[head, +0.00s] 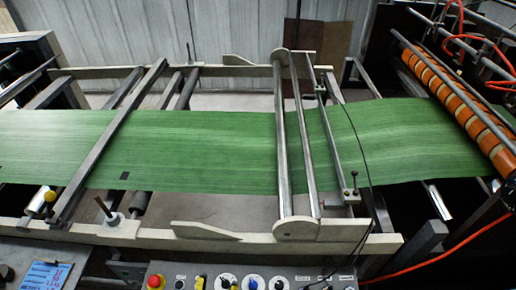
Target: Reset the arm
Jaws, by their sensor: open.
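Neither my arm nor my gripper shows in the head view, so I cannot see where the arm is or what is near it. A wide green woven web (215,145) runs from left to right across the machine. It has a small dark square mark (124,176) near its lower edge.
Steel bars (282,150) and a dark crossbar (112,137) span the web. An orange-banded roller (452,97) stands at right, with an orange hose (430,260) below. A black cable (361,140) hangs over the web. A control panel (205,270) and a screen (47,274) line the front.

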